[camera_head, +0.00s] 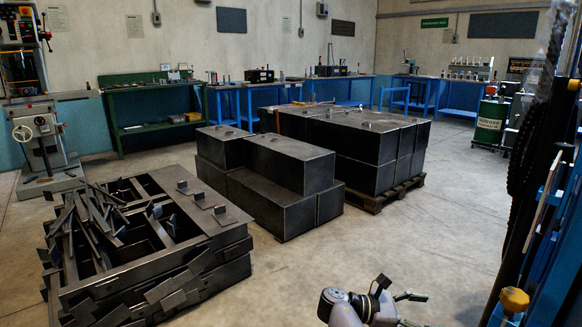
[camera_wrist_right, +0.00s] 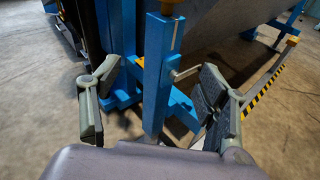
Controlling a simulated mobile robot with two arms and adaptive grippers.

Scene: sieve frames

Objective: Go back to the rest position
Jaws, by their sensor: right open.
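My right gripper (camera_head: 414,310) is at the bottom of the head view, open, with its fingers toward the right. It also shows in the right wrist view (camera_wrist_right: 155,115), its two padded fingers spread wide with nothing held. A blue upright post (camera_wrist_right: 158,75) shows beyond and between the fingers; I cannot tell how far off it is. Dark sieve frames (camera_head: 205,240) lie stacked at the lower left of the head view, with loose metal pieces on top. My left gripper is not in view.
A blue rack with a yellow knob (camera_head: 514,300) stands close at the right edge. Dark metal blocks (camera_head: 285,165) and a palletised block stack (camera_head: 375,135) stand mid-floor. Open concrete floor (camera_head: 430,235) lies between.

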